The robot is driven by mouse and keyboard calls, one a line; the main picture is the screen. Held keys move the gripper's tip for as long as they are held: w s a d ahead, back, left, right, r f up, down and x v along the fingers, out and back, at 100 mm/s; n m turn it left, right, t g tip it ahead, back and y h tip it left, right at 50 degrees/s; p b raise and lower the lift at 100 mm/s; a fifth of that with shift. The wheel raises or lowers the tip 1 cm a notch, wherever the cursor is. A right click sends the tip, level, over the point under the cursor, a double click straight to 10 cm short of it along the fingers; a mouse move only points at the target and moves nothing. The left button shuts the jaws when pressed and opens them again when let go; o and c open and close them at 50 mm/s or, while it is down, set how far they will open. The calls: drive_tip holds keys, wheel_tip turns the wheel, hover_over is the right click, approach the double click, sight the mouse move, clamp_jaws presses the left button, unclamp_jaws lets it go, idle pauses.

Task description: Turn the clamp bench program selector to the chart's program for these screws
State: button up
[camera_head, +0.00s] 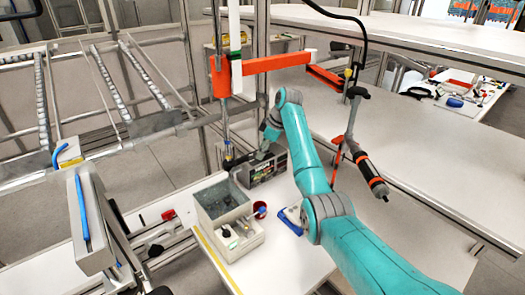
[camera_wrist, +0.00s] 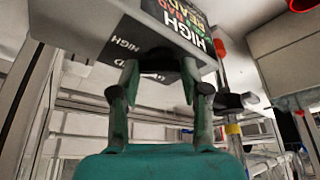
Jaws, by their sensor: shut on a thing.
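The clamp bench control box (camera_head: 266,170) is a grey unit with a dark, coloured label panel. It stands on the white bench in the head view, under the end of my teal arm. In the wrist view, the dark panel (camera_wrist: 180,22) fills the upper middle, with large printed words such as HIGH. My gripper (camera_wrist: 160,72) reaches up to the panel, one finger on each side of a dark knob, the program selector (camera_wrist: 158,77). The fingers are shut on it. They hide part of it, and its pointer setting cannot be read. No chart or screws can be made out clearly.
An orange arm (camera_head: 275,63) spans above, and a power screwdriver (camera_head: 372,175) hangs at right.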

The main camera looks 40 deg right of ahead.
drive_tip(key=shift+m+t+h, duration=0.3)
drive_tip(key=shift+m+h, duration=0.1)
drive_tip(key=shift+m, duration=0.8)
drive_tip(key=o, duration=1.1)
drive_tip(key=shift+o, duration=0.2)
drive_tip(key=v, duration=1.2)
